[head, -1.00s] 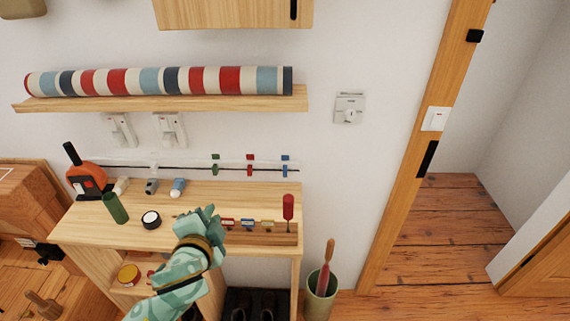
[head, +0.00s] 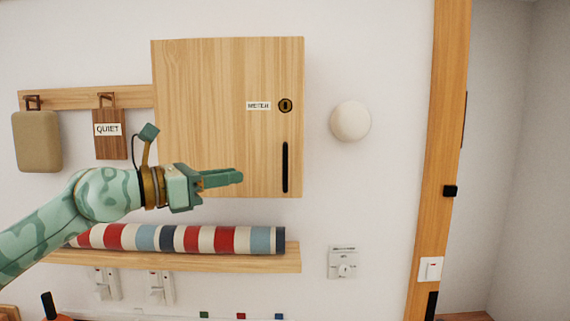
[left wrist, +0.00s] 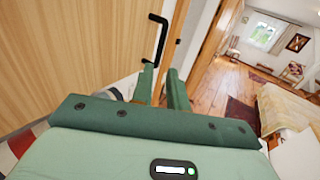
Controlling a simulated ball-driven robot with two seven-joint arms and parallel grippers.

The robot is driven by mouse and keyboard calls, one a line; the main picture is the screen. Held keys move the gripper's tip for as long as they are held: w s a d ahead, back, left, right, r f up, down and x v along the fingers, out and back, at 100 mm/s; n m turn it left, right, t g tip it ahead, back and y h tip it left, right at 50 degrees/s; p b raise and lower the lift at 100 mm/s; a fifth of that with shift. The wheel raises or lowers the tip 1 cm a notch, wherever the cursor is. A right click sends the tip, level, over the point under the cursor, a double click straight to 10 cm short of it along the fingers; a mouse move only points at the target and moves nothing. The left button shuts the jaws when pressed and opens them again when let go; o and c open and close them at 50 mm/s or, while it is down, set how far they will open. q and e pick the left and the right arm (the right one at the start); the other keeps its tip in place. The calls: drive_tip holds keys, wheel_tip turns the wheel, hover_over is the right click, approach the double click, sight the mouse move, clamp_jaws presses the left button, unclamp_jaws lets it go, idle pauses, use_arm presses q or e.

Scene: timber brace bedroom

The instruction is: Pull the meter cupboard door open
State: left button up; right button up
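The meter cupboard (head: 220,85) hangs on the wall as a light wooden box with a flat front door, a METER label (head: 258,105) and a round dark lock (head: 285,105). The door looks closed. Its black vertical handle (head: 285,167) is at the lower right of the door. My left gripper (head: 241,176) is in front of the lower door, left of the handle and apart from it. In the left wrist view its two fingers (left wrist: 160,72) stand apart with nothing between them, and the handle (left wrist: 160,40) shows beyond the fingertips. My right gripper is not in view.
A shelf (head: 270,262) with a striped roll (head: 205,239) is below the cupboard. A white round fixture (head: 350,121) and a wall dial (head: 342,263) are to the right. A QUIET tag (head: 108,130) hangs left. The wall in front of the door's right side is free.

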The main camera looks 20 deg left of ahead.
sight(286, 188)
use_arm(q)
drive_tip(key=p+x, duration=0.3)
drive_tip(key=x, duration=0.8)
drive_tip(key=shift+w+d+r, duration=0.1)
drive_tip(key=shift+w+d, duration=0.55)
drive_tip(key=shift+w, duration=0.1)
clamp_jaws()
